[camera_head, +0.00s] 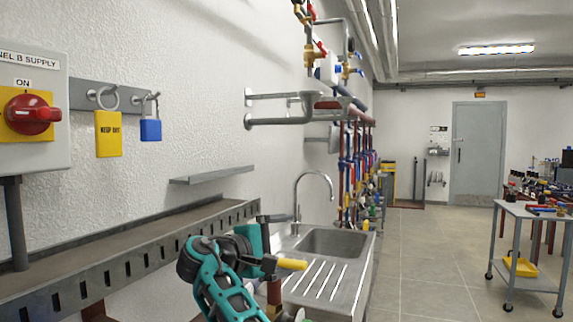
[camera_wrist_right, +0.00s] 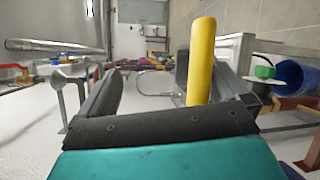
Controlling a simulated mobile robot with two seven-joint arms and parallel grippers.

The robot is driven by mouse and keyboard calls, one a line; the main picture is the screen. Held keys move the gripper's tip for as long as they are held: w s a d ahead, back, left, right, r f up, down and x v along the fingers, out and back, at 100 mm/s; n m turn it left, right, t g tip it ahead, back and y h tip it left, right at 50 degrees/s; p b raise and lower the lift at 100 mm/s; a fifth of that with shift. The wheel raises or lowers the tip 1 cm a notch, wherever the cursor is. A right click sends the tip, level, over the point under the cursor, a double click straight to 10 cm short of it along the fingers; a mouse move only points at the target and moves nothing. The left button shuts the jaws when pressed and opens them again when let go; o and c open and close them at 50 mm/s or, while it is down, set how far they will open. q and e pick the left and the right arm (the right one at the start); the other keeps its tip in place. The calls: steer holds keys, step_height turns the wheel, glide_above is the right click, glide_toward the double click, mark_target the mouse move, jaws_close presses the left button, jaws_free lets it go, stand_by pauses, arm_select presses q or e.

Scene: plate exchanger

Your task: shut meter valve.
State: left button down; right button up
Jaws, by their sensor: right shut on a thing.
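A yellow lever handle (camera_head: 292,263) shows just right of my right gripper (camera_head: 276,242), in front of the sink. In the right wrist view the yellow handle (camera_wrist_right: 202,60) stands upright between the two dark fingers of my right gripper (camera_wrist_right: 168,75), closer to the right finger. My right gripper is shut on this handle. The valve body under the handle is mostly hidden by my teal gripper and arm; a brown pipe (camera_head: 273,291) shows below it. I cannot read any meter here. My left gripper is in neither view.
A steel sink (camera_head: 335,243) with a curved tap (camera_head: 314,174) stands just behind. A slotted metal tray (camera_head: 130,265) runs along the left wall. A panel with a red switch (camera_head: 33,114) and padlocks hangs above it. A trolley (camera_head: 530,211) stands right; the floor between is clear.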

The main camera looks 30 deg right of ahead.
step_height(320, 180, up, 18)
steer(key=s+m+h, duration=0.1)
steer(key=m, duration=0.2)
steer(key=shift+s+f+t+h, duration=0.2)
steer(key=shift+t+h, duration=0.1)
steer(key=shift+t, duration=0.1)
steer(key=f+n, duration=0.1)
steer(key=f, duration=0.4)
steer(key=w+f+n+y, duration=0.1)
steer(key=f, duration=0.5)
steer(key=f+n, duration=0.1)
steer(key=f, duration=0.4)
steer(key=shift+w+a+f+g, duration=0.15)
steer(key=shift+w+f+g, duration=0.05)
steer(key=shift+f+g, duration=0.1)
steer(key=shift+c, duration=0.8)
steer(key=shift+f+p+v, duration=0.2)
steer(key=shift+p+v, duration=0.65)
steer(key=shift+v, duration=1.95)
steer(key=c, duration=0.4)
steer(key=v, duration=0.3)
steer(key=s+f+p+v, duration=0.1)
steer(key=v, duration=0.5)
steer(key=shift+s+f, duration=0.15)
steer(key=shift+s, duration=0.15)
steer(key=shift+c, duration=0.2)
